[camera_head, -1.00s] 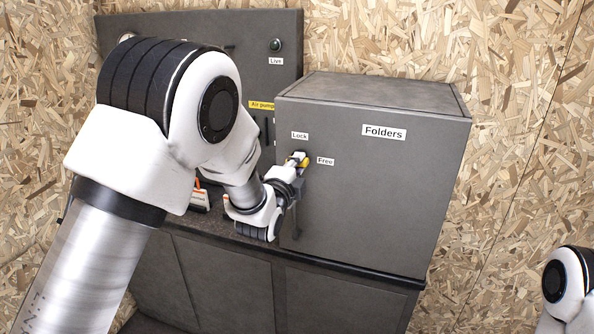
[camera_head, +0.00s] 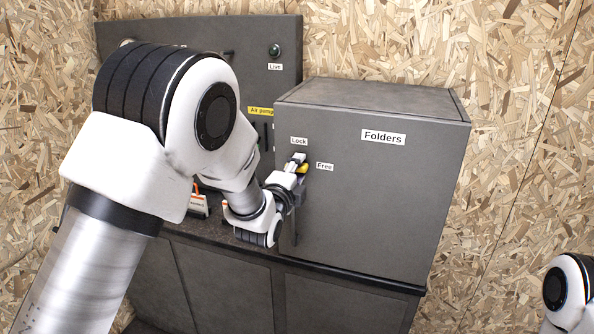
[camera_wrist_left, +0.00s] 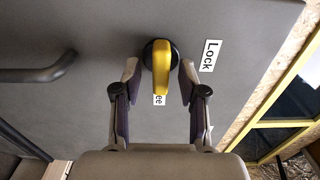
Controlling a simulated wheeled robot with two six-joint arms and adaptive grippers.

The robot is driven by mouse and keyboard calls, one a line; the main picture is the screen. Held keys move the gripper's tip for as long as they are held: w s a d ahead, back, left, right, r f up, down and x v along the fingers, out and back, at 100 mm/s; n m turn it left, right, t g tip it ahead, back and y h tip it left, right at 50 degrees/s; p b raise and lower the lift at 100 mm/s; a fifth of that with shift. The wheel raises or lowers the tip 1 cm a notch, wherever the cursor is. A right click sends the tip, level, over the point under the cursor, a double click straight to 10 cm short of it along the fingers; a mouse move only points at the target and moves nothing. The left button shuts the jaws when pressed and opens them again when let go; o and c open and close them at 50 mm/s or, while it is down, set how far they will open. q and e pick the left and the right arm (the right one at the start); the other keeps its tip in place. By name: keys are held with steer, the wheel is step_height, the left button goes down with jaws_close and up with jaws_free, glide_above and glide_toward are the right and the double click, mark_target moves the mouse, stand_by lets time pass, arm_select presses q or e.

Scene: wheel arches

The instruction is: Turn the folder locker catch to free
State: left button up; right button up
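The folder locker (camera_head: 375,200) is a grey box labelled Folders, with Lock (camera_head: 299,141) and Free (camera_head: 324,166) labels on its front. Its catch (camera_head: 304,169) has a yellow lever on a black round base. In the left wrist view the lever (camera_wrist_left: 161,72) points down toward the partly covered Free label (camera_wrist_left: 159,100), with the Lock label (camera_wrist_left: 210,56) to the right. My left gripper (camera_head: 297,164) is at the catch. In its wrist view the fingers (camera_wrist_left: 160,80) are open either side of the lever, with gaps on both sides. My right gripper is out of view.
A bar handle (camera_wrist_left: 40,72) stands out from the locker front near the catch. The locker rests on a dark counter (camera_head: 350,275). A grey panel (camera_head: 250,60) with Live and Air pump labels stands behind my left arm. Free room lies right of the locker.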

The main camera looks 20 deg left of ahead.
arm_select(q)
steer(key=s, duration=1.2)
steer(key=shift+a, duration=0.2)
